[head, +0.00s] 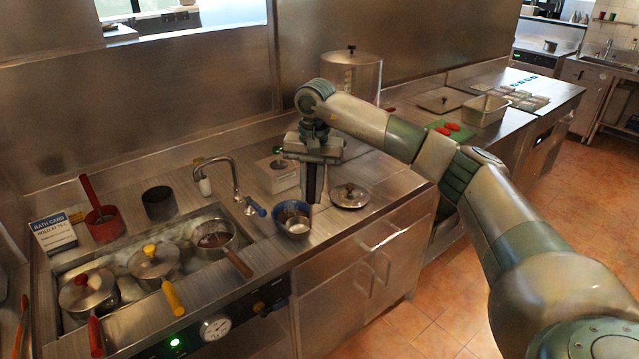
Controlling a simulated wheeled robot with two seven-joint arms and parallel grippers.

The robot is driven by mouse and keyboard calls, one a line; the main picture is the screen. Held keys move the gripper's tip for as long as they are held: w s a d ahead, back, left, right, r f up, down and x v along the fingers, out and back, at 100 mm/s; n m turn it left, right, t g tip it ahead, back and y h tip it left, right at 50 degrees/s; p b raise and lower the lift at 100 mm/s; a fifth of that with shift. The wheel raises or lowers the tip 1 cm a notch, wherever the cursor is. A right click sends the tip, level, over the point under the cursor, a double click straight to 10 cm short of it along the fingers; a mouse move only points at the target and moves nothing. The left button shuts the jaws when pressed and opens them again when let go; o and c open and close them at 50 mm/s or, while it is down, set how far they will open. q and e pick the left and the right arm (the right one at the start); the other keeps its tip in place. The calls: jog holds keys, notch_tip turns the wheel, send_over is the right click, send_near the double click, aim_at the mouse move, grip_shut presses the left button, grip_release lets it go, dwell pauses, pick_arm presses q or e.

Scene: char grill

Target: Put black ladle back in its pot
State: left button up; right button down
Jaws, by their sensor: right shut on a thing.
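My right gripper (313,198) points down above the steel counter, just right of a small blue bowl (291,222). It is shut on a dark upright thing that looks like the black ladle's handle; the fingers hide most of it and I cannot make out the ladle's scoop. An open pot (207,252) with a brown handle sits in the bath well to the left, with dark contents. Beside it sit a lidded pot with a yellow knob (152,261) and one with a red knob (86,293). My left gripper is out of view.
A faucet (233,172) rises behind the well. A red holder (104,224) with a red-handled utensil and a dark holder (159,203) stand behind the pots. A lid (349,195) lies right of the gripper. A tall lidded pot (352,76) stands at the back.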

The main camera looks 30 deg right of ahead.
jog(key=s+a+f+n+b, duration=0.4)
jog(key=s+a+f, duration=0.3)
jog(key=s+a, duration=0.2)
jog(key=s+a+f+n+b, duration=0.4)
jog(key=s+a+f, duration=0.3)
jog(key=s+a, duration=0.3)
jog(key=shift+s+g+b, duration=0.3)
jog(key=shift+s+b, duration=0.1)
jog(key=shift+s, duration=1.15)
